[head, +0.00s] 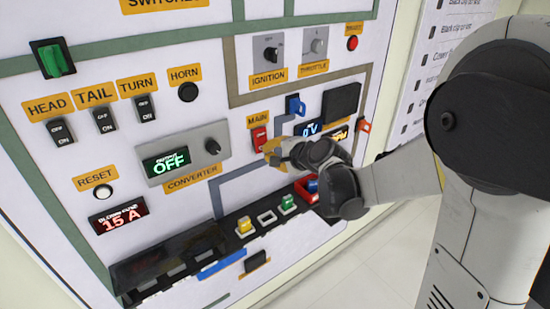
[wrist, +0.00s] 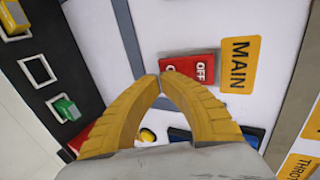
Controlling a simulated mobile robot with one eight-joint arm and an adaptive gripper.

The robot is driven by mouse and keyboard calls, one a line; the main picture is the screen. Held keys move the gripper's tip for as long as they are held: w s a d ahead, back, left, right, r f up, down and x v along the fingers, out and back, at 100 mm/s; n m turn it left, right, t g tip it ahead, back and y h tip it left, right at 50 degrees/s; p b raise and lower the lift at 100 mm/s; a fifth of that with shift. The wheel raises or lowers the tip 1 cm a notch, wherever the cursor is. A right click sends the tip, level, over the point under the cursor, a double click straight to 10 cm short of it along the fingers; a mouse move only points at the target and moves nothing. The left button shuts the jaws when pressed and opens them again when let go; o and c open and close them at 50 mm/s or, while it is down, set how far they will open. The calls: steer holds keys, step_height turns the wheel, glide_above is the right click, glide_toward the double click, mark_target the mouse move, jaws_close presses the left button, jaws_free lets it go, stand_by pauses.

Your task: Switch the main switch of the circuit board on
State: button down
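The main switch is a red rocker (head: 259,140) on the white panel, under the yellow MAIN label (head: 258,119). In the wrist view the red switch (wrist: 195,67) shows the word OFF on the end near the MAIN label (wrist: 239,64). Its other end is partly covered by my fingertips. My gripper (head: 272,152) has yellow fingers and is just at the lower right of the switch in the head view. In the wrist view its fingertips (wrist: 156,80) meet with nothing held between them. I cannot tell whether they touch the switch.
A blue key-like part (head: 295,105) and a dark box (head: 341,101) sit right of the switch. The converter unit (head: 183,152) reads OFF.

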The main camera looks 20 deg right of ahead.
steer(key=shift+w+a, duration=0.1)
steer(key=shift+w, duration=0.1)
steer(key=shift+w+a+f, duration=0.15)
steer(key=shift+w+f, duration=0.1)
steer(key=shift+w, duration=0.25)
steer(key=shift+r, duration=0.2)
steer(key=shift+r+p, duration=0.45)
steer(key=shift+r, duration=0.2)
